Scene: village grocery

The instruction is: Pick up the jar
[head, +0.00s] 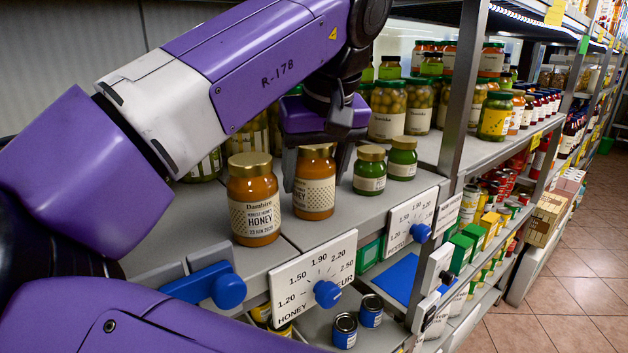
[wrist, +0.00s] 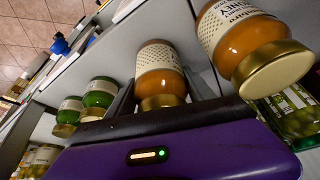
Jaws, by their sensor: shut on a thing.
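A honey jar (head: 314,194) with orange contents, a gold lid and a cream label stands upright at the shelf's front part. My gripper (head: 316,166) reaches down over it from behind and is shut on it, one finger on each side. In the wrist view the same jar (wrist: 160,62) sits between the two fingers of my gripper (wrist: 160,92). Its base appears to be at shelf level; I cannot tell whether it is raised. A second honey jar (head: 254,205) stands just to the left, apart from the gripper. It also shows in the wrist view (wrist: 238,38).
Two green jars with gold lids (head: 369,172) (head: 402,160) stand close to the right. Large olive jars (head: 387,110) are behind. A metal shelf post (head: 464,90) rises to the right. Price dials (head: 316,278) line the front edge. The tiled aisle (head: 560,290) is clear.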

